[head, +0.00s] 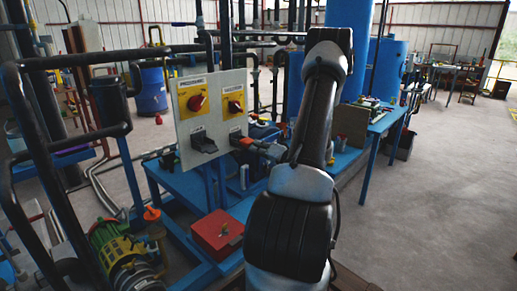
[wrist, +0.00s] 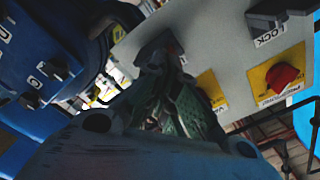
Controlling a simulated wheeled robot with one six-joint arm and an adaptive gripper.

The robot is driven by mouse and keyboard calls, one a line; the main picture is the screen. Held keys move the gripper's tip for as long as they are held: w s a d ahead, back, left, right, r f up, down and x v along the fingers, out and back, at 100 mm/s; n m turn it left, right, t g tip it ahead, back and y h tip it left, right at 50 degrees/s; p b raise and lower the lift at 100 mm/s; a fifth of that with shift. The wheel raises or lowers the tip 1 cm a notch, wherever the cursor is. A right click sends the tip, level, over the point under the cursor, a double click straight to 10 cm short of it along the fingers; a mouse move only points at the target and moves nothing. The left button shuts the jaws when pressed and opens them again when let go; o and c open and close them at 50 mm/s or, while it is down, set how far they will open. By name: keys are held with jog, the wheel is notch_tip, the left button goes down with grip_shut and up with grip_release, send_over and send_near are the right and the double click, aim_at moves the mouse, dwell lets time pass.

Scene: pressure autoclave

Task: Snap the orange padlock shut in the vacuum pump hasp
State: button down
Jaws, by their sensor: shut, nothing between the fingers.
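The upright panel (head: 212,112) carries two yellow plates with red knobs, with a black hasp under each. My gripper (head: 250,143) reaches from the right to the right-hand hasp (head: 237,137). In the wrist view the shut, empty fingers (wrist: 160,72) point at that black hasp (wrist: 152,47), touching or very close to it. The other hasp (wrist: 272,12) is clear of my gripper. A small orange-red patch shows beside my fingers in the head view; I cannot tell whether it is the orange padlock. The padlock is not clearly visible, and its shackle cannot be made out.
A red box (head: 215,236) sits on the blue bench below the panel. A green and yellow pump (head: 118,246) and dark pipes fill the left. A second blue table (head: 385,122) stands behind my arm. The floor (head: 450,200) on the right is clear.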

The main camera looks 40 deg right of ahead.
jog(key=shift+w, duration=0.15)
jog(key=s+d, duration=0.1)
jog(key=s, duration=1.3)
jog(key=shift+s, duration=0.35)
